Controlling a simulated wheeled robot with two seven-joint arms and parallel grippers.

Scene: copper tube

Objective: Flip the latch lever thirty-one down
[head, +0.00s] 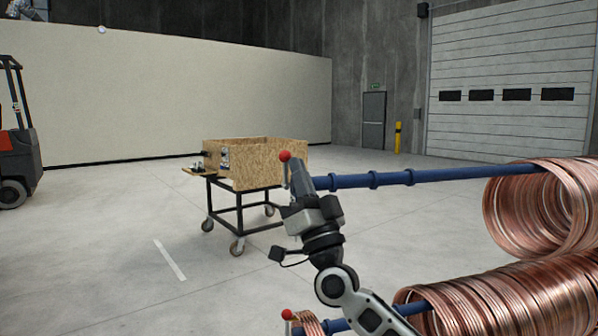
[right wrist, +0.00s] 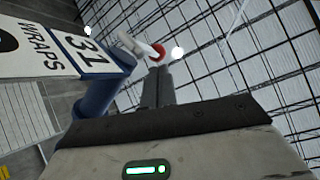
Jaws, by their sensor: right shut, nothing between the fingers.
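The latch lever with a red ball knob (head: 285,156) sits at the free end of the upper blue bar (head: 400,178) and points up in the head view. In the right wrist view the red knob (right wrist: 158,50) shows just beyond my fingertips, beside the sign "31 WRAPS" (right wrist: 65,45). My right gripper (head: 298,168) is shut and empty, right beside the lever. Its closed fingers (right wrist: 158,72) reach toward the knob; I cannot tell whether they touch it. The gripper partly hides the bar's end. My left gripper is out of view.
Copper tube coils (head: 545,210) hang on the upper bar. More coils (head: 510,300) are on a lower bar with its own red-knobbed lever (head: 287,314). A wheeled cart with a wooden box (head: 265,165) stands behind. A forklift (head: 18,150) is at far left. The floor between is clear.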

